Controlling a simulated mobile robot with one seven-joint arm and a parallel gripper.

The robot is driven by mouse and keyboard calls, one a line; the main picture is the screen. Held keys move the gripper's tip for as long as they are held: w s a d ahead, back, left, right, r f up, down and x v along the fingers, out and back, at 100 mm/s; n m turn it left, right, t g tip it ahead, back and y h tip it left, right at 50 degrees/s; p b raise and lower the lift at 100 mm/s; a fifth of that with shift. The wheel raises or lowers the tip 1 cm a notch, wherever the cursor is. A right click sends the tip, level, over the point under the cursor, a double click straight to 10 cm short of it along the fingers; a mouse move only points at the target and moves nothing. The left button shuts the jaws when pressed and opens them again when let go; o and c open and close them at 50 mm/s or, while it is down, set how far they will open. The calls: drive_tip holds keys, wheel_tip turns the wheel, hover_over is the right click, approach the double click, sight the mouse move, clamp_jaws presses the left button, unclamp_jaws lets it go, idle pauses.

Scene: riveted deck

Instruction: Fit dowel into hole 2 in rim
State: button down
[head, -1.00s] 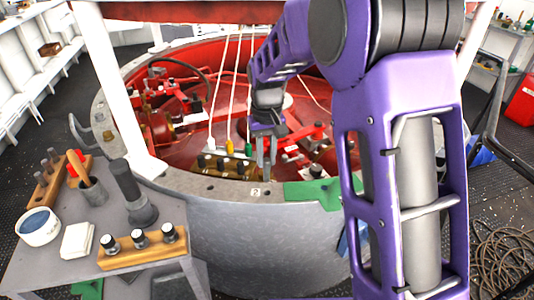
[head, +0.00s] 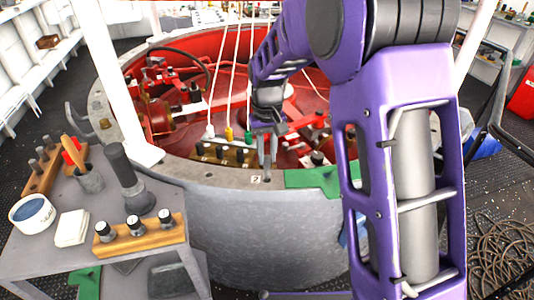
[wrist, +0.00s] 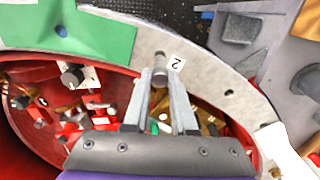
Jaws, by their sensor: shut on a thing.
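My gripper (head: 267,160) reaches down over the near edge of the big round drum and is shut on a small grey dowel (wrist: 160,70). In the wrist view the dowel's end shows between the fingertips (wrist: 161,78), right beside the white label "2" (wrist: 177,62) on the grey rim (wrist: 207,70). In the head view the fingertips are just right of the same label (head: 256,180). Hole 2 itself is not visible; the dowel and fingers cover that spot. I cannot tell whether the dowel's lower end is in it.
A green patch (head: 312,180) covers the rim to the right. Another open hole (wrist: 229,92) shows along the rim. Red machinery and a brass block (head: 222,155) lie inside the drum. A side table (head: 40,268) with knobs, a cup and a torch-like tool stands at left.

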drive_tip(key=shift+f+b, duration=1)
drive_tip(key=shift+f, duration=0.8)
idle(0.6)
drive_tip(key=c, duration=0.6)
unclamp_jaws()
drive_tip(key=shift+c, duration=0.2)
wheel_tip(320, 180, up, 12)
drive_tip(key=shift+r+p, duration=0.1)
drive_tip(key=shift+p, duration=0.9)
